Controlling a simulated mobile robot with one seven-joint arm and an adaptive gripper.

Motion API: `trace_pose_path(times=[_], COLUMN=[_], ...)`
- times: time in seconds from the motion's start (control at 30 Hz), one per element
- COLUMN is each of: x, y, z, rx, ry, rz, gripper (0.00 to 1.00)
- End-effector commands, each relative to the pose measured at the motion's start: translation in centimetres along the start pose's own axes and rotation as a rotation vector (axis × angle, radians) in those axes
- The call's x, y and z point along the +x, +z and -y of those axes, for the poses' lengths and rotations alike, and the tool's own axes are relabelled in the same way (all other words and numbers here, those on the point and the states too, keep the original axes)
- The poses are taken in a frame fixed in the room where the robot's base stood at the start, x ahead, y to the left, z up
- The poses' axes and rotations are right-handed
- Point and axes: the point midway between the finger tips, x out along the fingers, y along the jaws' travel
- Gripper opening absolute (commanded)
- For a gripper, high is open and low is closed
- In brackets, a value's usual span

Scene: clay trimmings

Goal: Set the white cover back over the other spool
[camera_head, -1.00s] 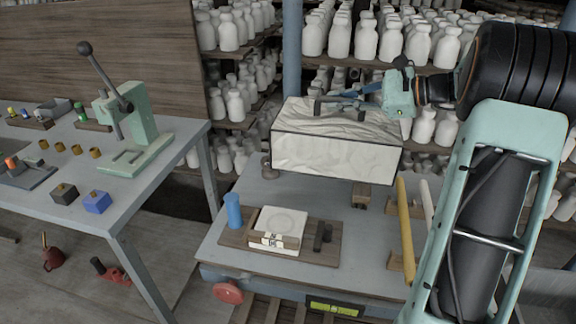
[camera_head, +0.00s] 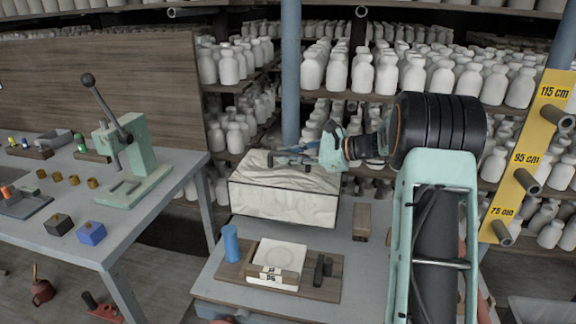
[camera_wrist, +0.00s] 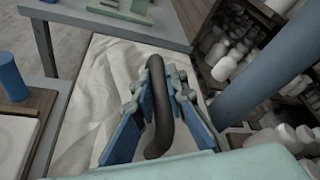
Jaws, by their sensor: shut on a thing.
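The white cover (camera_head: 285,205) is a box with dark edges and a dark bar handle on top. It is over the back left of the grey table (camera_head: 368,262). My gripper (camera_head: 291,157) is shut on the handle from above. In the wrist view, the blue fingers (camera_wrist: 165,110) lie on both sides of the curved dark handle (camera_wrist: 160,125), above the wrinkled white top. I cannot tell whether the lower edge touches the table. No spool can be made out; the cover hides the area beneath and behind it.
A wooden board (camera_head: 325,290) in front holds a blue cylinder (camera_head: 231,245) and a white square dish (camera_head: 279,257). A wooden block (camera_head: 361,220) stands right of the cover. A blue post (camera_head: 291,80) and bottle shelves are behind. A yellow height scale (camera_head: 525,160) is at right.

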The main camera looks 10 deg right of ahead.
Motion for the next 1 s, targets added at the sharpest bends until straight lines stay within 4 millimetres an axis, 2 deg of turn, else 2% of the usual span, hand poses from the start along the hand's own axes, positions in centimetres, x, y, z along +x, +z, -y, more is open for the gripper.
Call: trace_pose_path(times=[0.03,0.13,0.47,0.5,0.67,1.0], x=[0.3,0.7,0.8,0.8,0.8,0.5], y=[-0.9,-1.9,-2.2,-2.3,-2.3,-2.1], z=[-0.7,-1.5,-1.6,-1.7,-1.7,-1.5], rx=[0.005,0.004,0.001,0.002,0.002,0.002], ry=[0.001,0.002,0.0,0.001,0.001,0.0], rz=[0.0,0.0,0.0,-0.001,-0.001,-0.001], gripper=[0.0,0.0,0.0,0.13,0.3,0.3])
